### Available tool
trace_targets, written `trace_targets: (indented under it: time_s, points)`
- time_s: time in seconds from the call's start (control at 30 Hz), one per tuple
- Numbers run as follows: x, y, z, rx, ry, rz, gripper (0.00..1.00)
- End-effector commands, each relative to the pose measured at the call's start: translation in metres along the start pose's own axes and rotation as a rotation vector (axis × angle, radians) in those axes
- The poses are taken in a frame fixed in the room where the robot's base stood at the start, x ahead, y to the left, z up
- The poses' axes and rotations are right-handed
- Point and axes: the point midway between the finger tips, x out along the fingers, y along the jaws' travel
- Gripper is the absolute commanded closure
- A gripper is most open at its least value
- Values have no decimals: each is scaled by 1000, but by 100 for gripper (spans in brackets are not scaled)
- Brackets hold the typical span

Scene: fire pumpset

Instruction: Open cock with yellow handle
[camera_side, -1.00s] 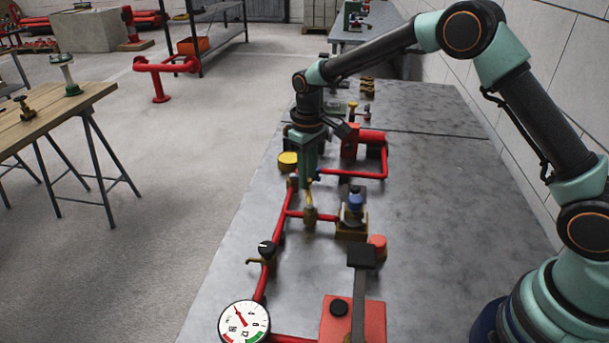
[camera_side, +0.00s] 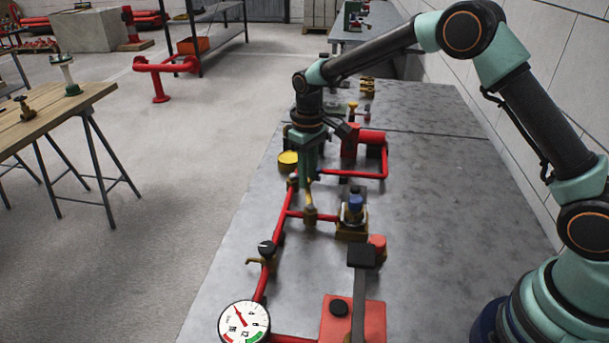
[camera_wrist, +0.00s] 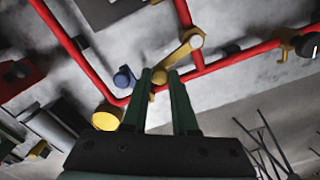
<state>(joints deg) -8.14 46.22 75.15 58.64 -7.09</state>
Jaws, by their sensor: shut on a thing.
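The cock with the yellow handle (camera_wrist: 181,55) sits on the red pipework in the wrist view. Its handle lies slantwise, with one end between the fingertips of my gripper (camera_wrist: 159,76). The fingers are shut on that end. In the side view my gripper (camera_side: 309,184) points down over the pipes, and the cock (camera_side: 310,213) shows just below it on a red branch pipe. The fingers partly hide the handle in the side view.
Red pipes (camera_side: 277,232) run along the grey table. Close by are a blue-topped brass valve (camera_side: 354,209), a round yellow part (camera_side: 288,161) and a black-knobbed valve (camera_side: 266,249). A pressure gauge (camera_side: 243,322) stands in front. The table's right side is clear.

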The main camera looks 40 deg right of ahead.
Motion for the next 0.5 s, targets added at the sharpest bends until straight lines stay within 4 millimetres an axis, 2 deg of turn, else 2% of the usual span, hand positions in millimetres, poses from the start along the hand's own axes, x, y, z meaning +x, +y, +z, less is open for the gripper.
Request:
trace_targets:
  time_s: [0.5]
  points:
    - [-2, -2, -3, -52, 1, 0, 100]
